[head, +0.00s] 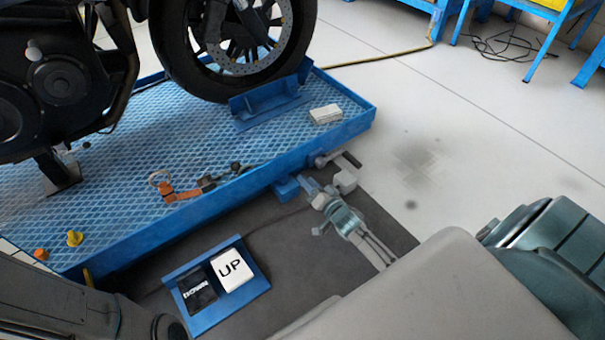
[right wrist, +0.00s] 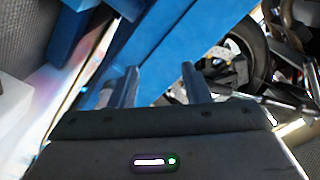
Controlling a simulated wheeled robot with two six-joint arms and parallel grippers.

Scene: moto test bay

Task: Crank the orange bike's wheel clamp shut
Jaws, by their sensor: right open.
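A motorcycle's front wheel (head: 225,45) stands on the blue lift platform (head: 120,190); the parts in view look black and grey. A blue wheel clamp (head: 268,103) sits at the foot of the wheel. A crank with a dark handle (head: 351,158) sticks out from the platform's near right side. My right gripper (head: 312,190) is just below the crank, close to the platform's side. In the right wrist view its fingers (right wrist: 159,72) are apart with blue metal beyond them and nothing visibly held. I cannot tell whether it touches the crank. My left gripper is out of view.
A pedal box with a white UP pedal (head: 233,270) and a dark DOWN pedal (head: 197,293) lies on the dark mat. Orange-handled tools (head: 185,192) and a white box (head: 325,114) lie on the platform. A hose (head: 390,56) and cables (head: 505,45) lie beyond. Open floor lies right.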

